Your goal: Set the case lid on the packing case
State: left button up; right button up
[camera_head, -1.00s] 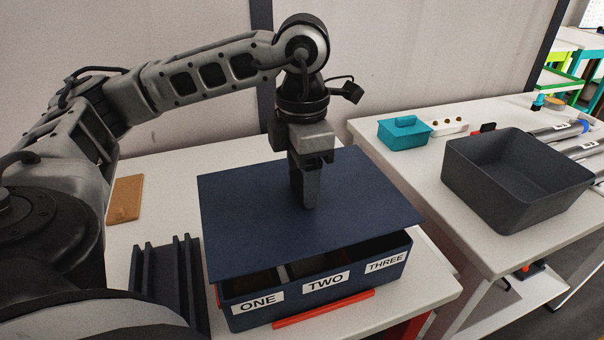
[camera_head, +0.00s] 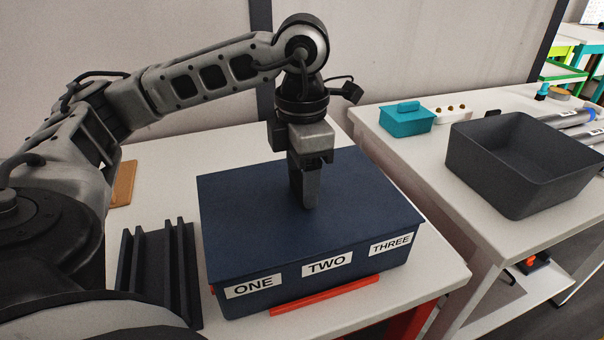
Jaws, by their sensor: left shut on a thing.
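The dark blue case lid (camera_head: 245,220) lies flat over the packing case (camera_head: 300,288), which is the same blue. The case's front wall carries labels ONE, TWO and THREE. The lid covers the case's opening, so the inside is hidden, and I see no gap along the front edge. My left gripper (camera_head: 306,204) points straight down at the middle of the lid and is shut on it, at a grip part hidden by the fingers. My right gripper is not in view.
A dark slotted rack (camera_head: 158,265) stands left of the case. A red bar (camera_head: 325,295) lies along the case's front. A brown board (camera_head: 123,184) is behind my left arm. The right table holds a grey bin (camera_head: 520,188) and a teal box (camera_head: 405,120).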

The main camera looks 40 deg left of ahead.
pick_arm(q)
jog(key=o, duration=1.2)
notch_tip(320, 180, up, 16)
jog(key=p, duration=0.6)
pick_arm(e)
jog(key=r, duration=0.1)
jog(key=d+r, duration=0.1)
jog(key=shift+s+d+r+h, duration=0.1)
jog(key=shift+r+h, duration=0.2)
pick_arm(q)
jog(key=shift+s, duration=0.1)
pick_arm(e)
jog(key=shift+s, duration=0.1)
